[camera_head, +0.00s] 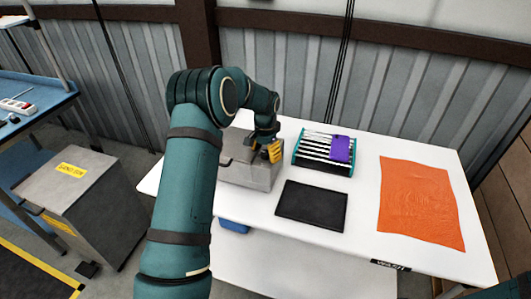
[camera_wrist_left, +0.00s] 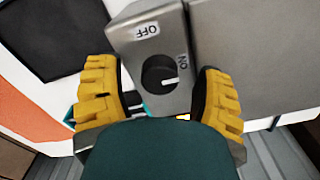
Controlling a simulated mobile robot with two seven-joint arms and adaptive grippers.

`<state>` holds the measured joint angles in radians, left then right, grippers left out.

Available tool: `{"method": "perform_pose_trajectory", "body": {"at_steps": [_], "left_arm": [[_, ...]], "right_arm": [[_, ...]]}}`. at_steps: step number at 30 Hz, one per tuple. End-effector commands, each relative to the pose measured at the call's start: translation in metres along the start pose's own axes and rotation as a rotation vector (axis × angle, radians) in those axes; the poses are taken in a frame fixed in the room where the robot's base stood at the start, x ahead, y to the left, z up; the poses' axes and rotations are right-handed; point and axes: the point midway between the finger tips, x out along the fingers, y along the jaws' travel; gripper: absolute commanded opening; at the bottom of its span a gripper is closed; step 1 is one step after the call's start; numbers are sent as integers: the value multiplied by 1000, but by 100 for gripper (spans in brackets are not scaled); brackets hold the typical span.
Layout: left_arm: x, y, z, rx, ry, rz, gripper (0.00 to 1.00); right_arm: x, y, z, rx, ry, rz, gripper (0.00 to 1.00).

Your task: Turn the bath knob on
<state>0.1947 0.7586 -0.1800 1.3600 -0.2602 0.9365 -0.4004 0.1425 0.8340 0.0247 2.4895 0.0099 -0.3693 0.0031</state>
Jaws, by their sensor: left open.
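The bath is a grey metal box (camera_head: 247,176) on the white table. In the left wrist view its control box (camera_wrist_left: 180,104) carries a round black knob (camera_wrist_left: 158,74) with a white pointer line. The pointer lies toward the right, on the side of the ON label (camera_wrist_left: 183,60) and away from the OFF label (camera_wrist_left: 147,30). My left gripper (camera_head: 268,153) is at the right end of the bath. Its yellow fingers (camera_wrist_left: 158,92) are open, one on each side of the control box and apart from the knob. The knob cannot be made out in the head view. My right gripper is not in view.
A teal rack (camera_head: 296,155) with a purple item (camera_head: 342,149) stands right of the bath. A black mat (camera_head: 311,206) lies in front, and an orange sheet (camera_head: 419,203) lies at the right. Bare white table (camera_head: 364,190) separates them. A grey cabinet (camera_head: 75,200) stands at left.

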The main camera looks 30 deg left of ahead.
Motion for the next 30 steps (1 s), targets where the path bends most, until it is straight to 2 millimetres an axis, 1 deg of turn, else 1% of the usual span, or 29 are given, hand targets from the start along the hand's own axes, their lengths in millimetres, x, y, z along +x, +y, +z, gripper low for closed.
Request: {"method": "perform_pose_trajectory", "body": {"at_steps": [5, 8, 11, 15, 21, 25, 30], "left_arm": [[-5, 0, -1, 0, 2, -1, 68], [-17, 0, -1, 0, 4, -2, 68], [-35, 0, -1, 1, 5, -2, 68], [-65, 0, -1, 0, 5, -2, 68], [-100, 0, -1, 0, 4, -2, 68], [-114, 0, 0, 0, 1, -1, 68], [-120, 0, 0, 0, 1, 0, 68]], "right_arm": [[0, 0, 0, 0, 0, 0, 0], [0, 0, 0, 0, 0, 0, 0], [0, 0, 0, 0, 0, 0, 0], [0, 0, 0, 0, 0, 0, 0], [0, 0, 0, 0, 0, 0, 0], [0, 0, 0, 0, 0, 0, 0], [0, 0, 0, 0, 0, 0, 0]]}}
